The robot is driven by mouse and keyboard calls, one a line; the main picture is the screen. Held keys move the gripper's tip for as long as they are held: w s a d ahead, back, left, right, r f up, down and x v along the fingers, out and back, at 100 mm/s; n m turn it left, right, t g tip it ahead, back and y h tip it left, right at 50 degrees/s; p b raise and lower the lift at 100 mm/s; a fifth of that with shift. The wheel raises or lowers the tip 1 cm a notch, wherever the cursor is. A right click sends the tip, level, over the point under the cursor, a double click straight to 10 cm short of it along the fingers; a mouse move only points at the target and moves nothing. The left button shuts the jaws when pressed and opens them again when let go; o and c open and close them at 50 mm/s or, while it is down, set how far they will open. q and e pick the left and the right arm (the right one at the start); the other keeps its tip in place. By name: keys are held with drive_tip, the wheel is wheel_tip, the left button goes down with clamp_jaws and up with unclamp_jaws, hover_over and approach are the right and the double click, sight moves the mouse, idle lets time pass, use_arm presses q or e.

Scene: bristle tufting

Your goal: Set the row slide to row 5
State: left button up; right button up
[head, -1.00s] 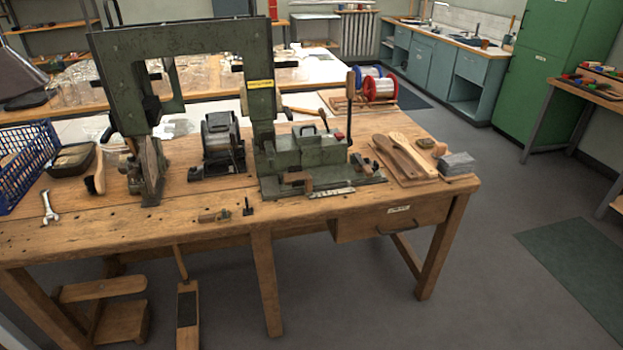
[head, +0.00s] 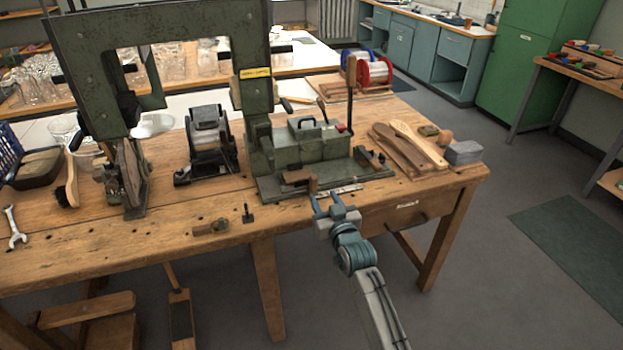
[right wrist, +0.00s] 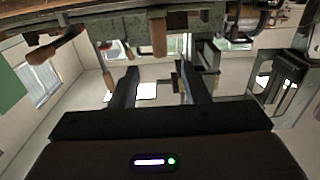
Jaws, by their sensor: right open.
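The row slide appears to be the brown wooden block with an upright end (head: 300,178) on the front of the green tufting machine's base (head: 268,188). A pale scale strip (head: 346,188) lies to its right; its row marks are too small to read. My right gripper (head: 327,197) is open and empty at the table's front edge, just in front of and below the slide, apparently apart from it. In the right wrist view, my two dark fingers (right wrist: 158,82) are spread, with a brown wooden piece (right wrist: 159,37) beyond the gap. My left gripper is not in view.
The machine's tall green frame (head: 252,100) rises behind and to the left of the slide. Wooden brush handles (head: 408,148) and a grey block (head: 463,152) lie at the right. A small wooden tool (head: 211,228) lies on the front left. The floor before the table is open.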

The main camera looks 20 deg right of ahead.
sight(315, 182)
drive_tip(key=w, duration=0.9)
drive_tip(key=shift+w+a+p, duration=0.1)
drive_tip(key=shift+a+p, duration=0.05)
drive_tip(key=shift+p, duration=0.2)
drive_tip(key=shift+w, duration=0.1)
drive_tip(key=shift+f, duration=0.1)
drive_tip(key=c, duration=0.6)
clamp_jaws()
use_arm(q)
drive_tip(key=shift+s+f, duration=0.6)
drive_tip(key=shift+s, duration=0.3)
